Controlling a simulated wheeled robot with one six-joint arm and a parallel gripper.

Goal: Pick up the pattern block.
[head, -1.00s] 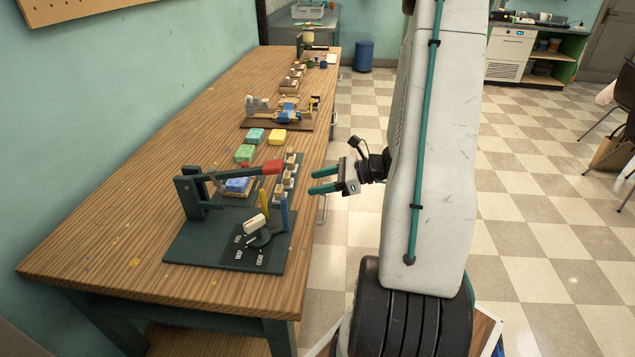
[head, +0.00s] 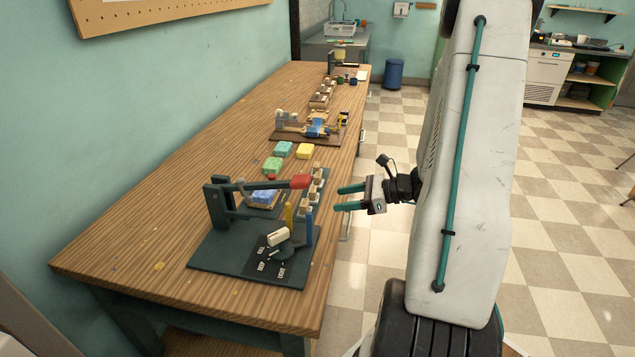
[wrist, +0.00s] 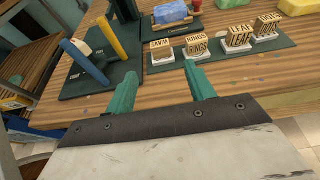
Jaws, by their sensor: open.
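Several small wooden blocks stand in a row on dark pads at the table's right edge, in the head view (head: 317,182). In the wrist view they carry dark lettering: a WAVE block (wrist: 161,52), a RINGS block (wrist: 197,46), a LEAF block (wrist: 237,38) and another block (wrist: 267,28) with unclear lettering. Which one is the pattern block I cannot tell. My gripper (head: 337,199) is open and empty, just off the table edge, fingers pointing at the row. In the wrist view its fingertips (wrist: 160,74) lie short of the WAVE and RINGS blocks, apart from them.
A dark press with a red-handled lever (head: 300,181), blue and yellow posts and a dial stands left of the row. A blue soap bar (head: 264,196) lies under its lever. Green, teal and yellow soaps (head: 305,152) lie farther back. The floor right of the table (head: 375,250) is clear.

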